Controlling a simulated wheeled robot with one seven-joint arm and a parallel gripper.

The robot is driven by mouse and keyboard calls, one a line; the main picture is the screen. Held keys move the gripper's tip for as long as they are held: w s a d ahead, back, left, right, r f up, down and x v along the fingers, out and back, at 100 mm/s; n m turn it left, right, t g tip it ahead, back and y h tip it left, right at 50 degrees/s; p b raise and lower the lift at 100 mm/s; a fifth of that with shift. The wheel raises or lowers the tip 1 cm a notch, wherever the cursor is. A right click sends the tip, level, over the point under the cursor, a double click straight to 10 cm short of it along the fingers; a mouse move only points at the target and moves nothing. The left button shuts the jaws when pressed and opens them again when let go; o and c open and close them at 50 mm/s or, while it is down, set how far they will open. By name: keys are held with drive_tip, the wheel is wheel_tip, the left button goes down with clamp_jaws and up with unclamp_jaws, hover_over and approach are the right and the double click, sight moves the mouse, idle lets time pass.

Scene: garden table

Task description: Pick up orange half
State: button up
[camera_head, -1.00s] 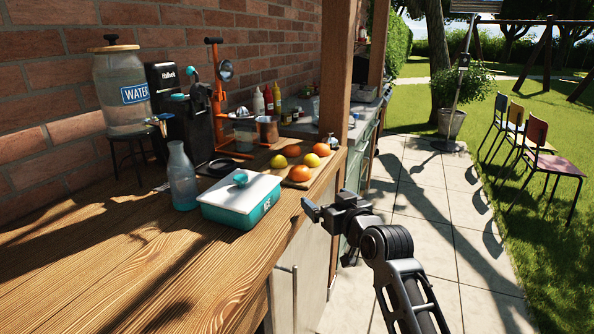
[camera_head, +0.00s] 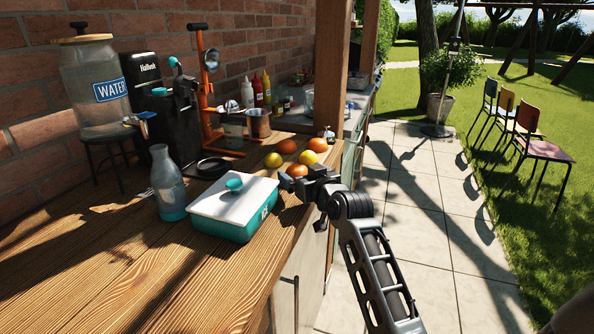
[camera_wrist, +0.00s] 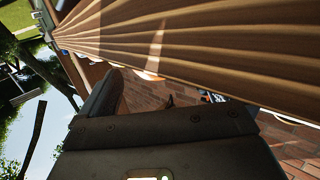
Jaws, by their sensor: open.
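Several round fruits sit on the wooden counter near its right edge. They include a yellow fruit (camera_head: 273,160), a second yellow fruit (camera_head: 308,157), and orange-coloured fruits at the back left (camera_head: 286,146), back right (camera_head: 325,144) and front (camera_head: 297,170). My gripper (camera_head: 303,203) is open and empty by the counter's right edge, on the near side of the front orange fruit. The wrist view shows a dark finger (camera_wrist: 105,95) and a wooden surface, with no clear fruit.
A teal box with white lid (camera_head: 233,206) stands left of my gripper, with a glass bottle (camera_head: 168,185) beside it. An orange press (camera_head: 203,95) and a metal cup (camera_head: 258,123) stand behind the fruits. A wooden post (camera_head: 332,60) rises beyond them. The counter's front (camera_head: 130,290) is clear.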

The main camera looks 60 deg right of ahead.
drive_tip(key=shift+x, duration=0.95)
drive_tip(key=c, duration=1.1)
drive_tip(key=shift+c, duration=0.2)
